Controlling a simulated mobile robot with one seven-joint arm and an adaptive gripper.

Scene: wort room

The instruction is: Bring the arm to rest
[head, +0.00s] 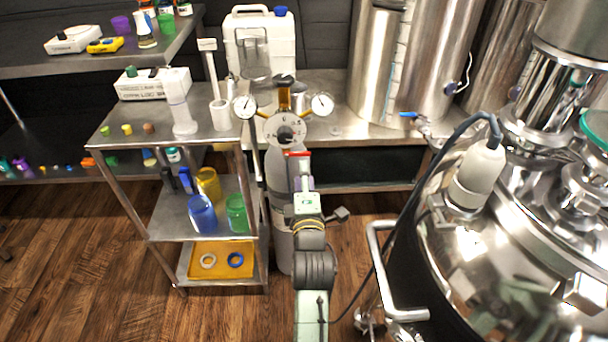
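My arm rises from the bottom centre of the head view and reaches forward, away from the camera. My gripper (304,183) is at its far end, seen from behind and small, in front of the gas cylinder (278,178) in this view. The arm's own wrist covers most of it, so I cannot tell whether the fingers are open or shut. A small red part shows just beyond it, and I cannot tell whether the gripper touches it. The cylinder carries a regulator (285,130) with a dial and two round gauges.
A three-level steel cart (130,152) stands left, with coloured cups and an orange tray (221,272). A large shiny vessel (480,265) with a handle and a hanging dark cable fills the right. A steel bench (345,135) stands behind. Wood floor is open at lower left.

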